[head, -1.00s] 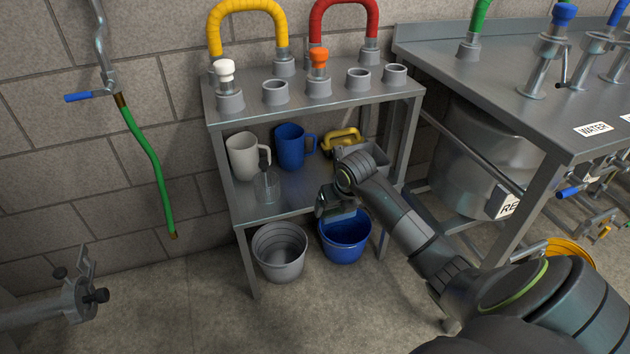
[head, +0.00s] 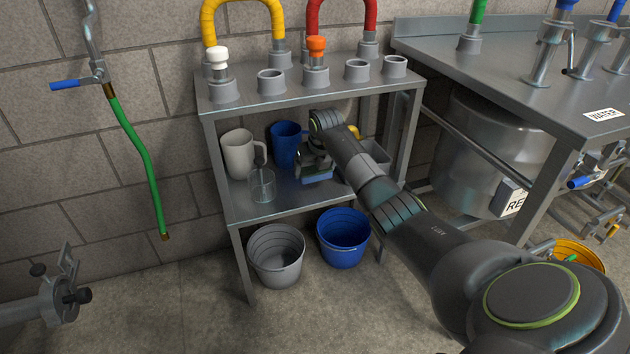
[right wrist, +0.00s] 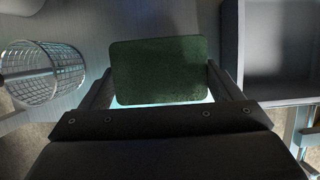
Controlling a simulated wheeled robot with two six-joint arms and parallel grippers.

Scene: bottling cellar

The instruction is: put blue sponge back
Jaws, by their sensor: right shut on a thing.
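The blue sponge (head: 318,178) is held in my right gripper (head: 315,168), over the middle shelf (head: 285,203) of the grey rack. In the right wrist view, the sponge (right wrist: 160,70) shows a dark green face, with a light blue edge below it. It lies between the two fingers of the right gripper (right wrist: 160,82), which is shut on it. I cannot tell whether the sponge touches the shelf. My left gripper is not in view.
A mesh cup (head: 262,186) and white jug (head: 238,154) stand left of the sponge; a blue jug (head: 284,146) is behind. A grey open bin (right wrist: 290,65) is close on the right. Grey (head: 276,262) and blue (head: 343,244) buckets stand below.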

